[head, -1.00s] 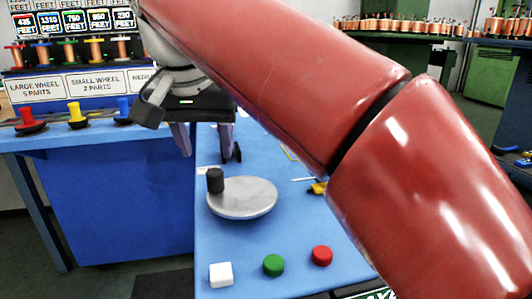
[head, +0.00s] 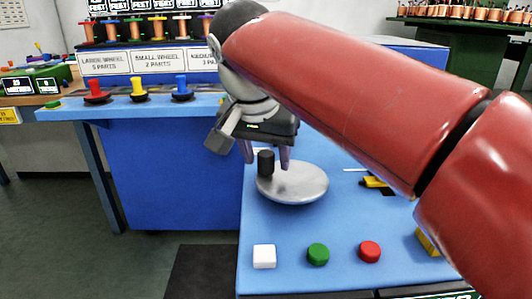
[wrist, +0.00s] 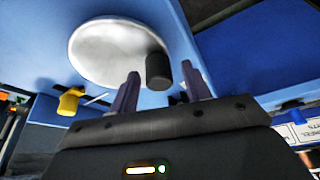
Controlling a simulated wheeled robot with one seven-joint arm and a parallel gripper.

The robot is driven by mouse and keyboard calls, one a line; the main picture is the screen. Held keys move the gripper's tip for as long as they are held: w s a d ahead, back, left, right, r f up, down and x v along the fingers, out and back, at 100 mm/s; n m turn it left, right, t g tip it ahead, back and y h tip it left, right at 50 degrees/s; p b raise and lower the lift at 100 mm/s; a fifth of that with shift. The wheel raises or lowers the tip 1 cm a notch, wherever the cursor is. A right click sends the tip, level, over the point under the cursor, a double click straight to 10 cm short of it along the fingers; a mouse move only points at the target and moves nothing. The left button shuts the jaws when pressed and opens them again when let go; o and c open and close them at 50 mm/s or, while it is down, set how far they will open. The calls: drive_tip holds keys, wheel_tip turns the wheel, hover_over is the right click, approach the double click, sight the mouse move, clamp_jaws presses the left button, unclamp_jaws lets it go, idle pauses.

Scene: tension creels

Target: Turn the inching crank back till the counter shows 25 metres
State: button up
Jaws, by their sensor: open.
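The inching crank is a silver disc (head: 300,186) with an upright black knob (head: 265,162) at its left edge, on the blue bench. The disc (wrist: 105,50) and knob (wrist: 158,70) also show in the wrist view. My gripper (head: 267,166) is open, its two purple-grey fingers on either side of the knob in the picture. In the wrist view my gripper (wrist: 160,69) has the knob lined up between the fingertips. I cannot tell whether a finger touches it. I cannot make out a counter reading in metres.
White (head: 264,256), green (head: 318,253) and red (head: 370,251) buttons stand along the bench's front. A yellow-and-black item (head: 375,182) lies right of the disc. Red, yellow and blue pegs (head: 139,90) stand on the back ledge, below spools and displays in feet.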

sight(268, 187)
drive_tip(key=c, duration=1)
drive_tip(key=n, duration=0.1)
drive_tip(key=s+n+y, duration=0.1)
drive_tip(key=n, duration=0.1)
drive_tip(key=shift+s+a+n, duration=0.1)
drive_tip(key=shift+s+n, duration=0.1)
drive_tip(key=shift+n, duration=0.1)
drive_tip(key=s+n+y, duration=0.1)
drive_tip(key=n+y, duration=0.1)
drive_tip(key=n, duration=0.1)
drive_tip(key=shift+s+r, duration=0.1)
drive_tip(key=shift+s, duration=0.1)
drive_tip(key=n, duration=0.1)
drive_tip(key=s+n+y, duration=0.1)
drive_tip(key=n, duration=0.2)
drive_tip(key=shift+s+d+n, duration=0.3)
drive_tip(key=shift+d+n, duration=0.1)
drive_tip(key=shift+s+d+n+g+y, duration=0.2)
drive_tip(key=shift+n+g+y, duration=0.1)
drive_tip(key=shift+n, duration=0.4)
drive_tip(key=shift+s+d+n+g+y, duration=0.2)
drive_tip(key=shift+n+g+y, duration=0.1)
drive_tip(key=shift+n, duration=0.4)
